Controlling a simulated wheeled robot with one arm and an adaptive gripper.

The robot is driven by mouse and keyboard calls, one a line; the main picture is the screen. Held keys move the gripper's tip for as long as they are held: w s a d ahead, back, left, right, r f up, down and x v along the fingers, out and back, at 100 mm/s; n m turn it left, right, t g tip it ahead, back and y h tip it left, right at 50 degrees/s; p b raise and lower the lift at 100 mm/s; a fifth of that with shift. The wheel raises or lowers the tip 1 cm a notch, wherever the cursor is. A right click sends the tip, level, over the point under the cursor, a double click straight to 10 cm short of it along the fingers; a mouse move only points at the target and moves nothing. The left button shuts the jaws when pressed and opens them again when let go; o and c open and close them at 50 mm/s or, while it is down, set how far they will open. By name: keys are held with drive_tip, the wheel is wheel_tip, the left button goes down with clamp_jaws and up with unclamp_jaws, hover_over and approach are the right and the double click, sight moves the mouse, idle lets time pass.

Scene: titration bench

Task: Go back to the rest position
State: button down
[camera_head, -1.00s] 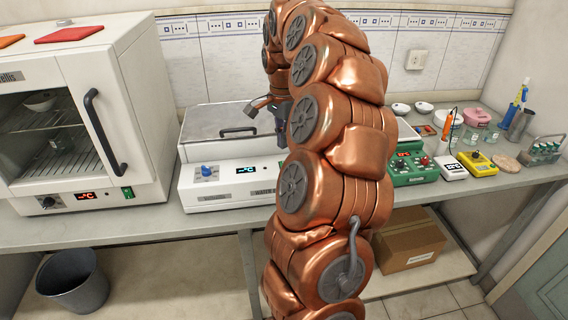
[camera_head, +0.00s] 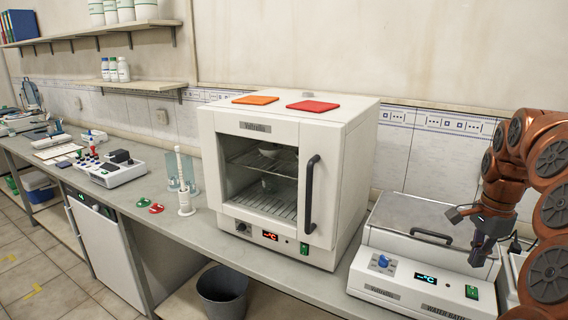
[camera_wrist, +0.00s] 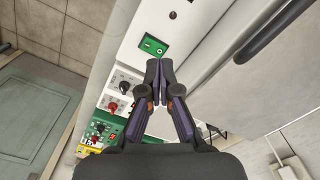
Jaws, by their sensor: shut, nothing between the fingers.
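My gripper (camera_head: 481,250) hangs fingers down at the right of the head view, in front of the right part of the white water bath (camera_head: 385,290). In the wrist view my gripper (camera_wrist: 158,70) has its fingertips together with nothing between them. Behind the fingertips the wrist view shows a white panel with a green switch (camera_wrist: 155,46). Whether the gripper touches the bath cannot be told. My copper arm fills the right edge of the head view and hides what is behind it.
A white oven (camera_head: 290,175) with a glass door and dark handle stands left of the bath. A white stand (camera_head: 184,185) and an instrument (camera_head: 110,172) are further left. A bin (camera_head: 222,290) is below the bench. A green device (camera_wrist: 100,130) shows in the wrist view.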

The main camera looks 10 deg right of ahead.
drive_tip(key=s+a+n, duration=0.3)
drive_tip(key=a+n, duration=0.2)
drive_tip(key=a, duration=0.5)
drive_tip(key=s+a+n, duration=0.3)
drive_tip(key=a+n, duration=0.2)
drive_tip(key=a, duration=0.5)
drive_tip(key=s+a+f+n+g, duration=0.1)
drive_tip(key=s+a+f+n, duration=0.2)
drive_tip(key=s, duration=0.6)
drive_tip(key=s+a+f+n+p, duration=0.1)
drive_tip(key=s+a+f+n, duration=0.3)
drive_tip(key=s+a, duration=0.4)
drive_tip(key=shift+s+f+n+g, duration=0.2)
drive_tip(key=shift+s+n+g, duration=0.25)
drive_tip(key=shift+n, duration=0.35)
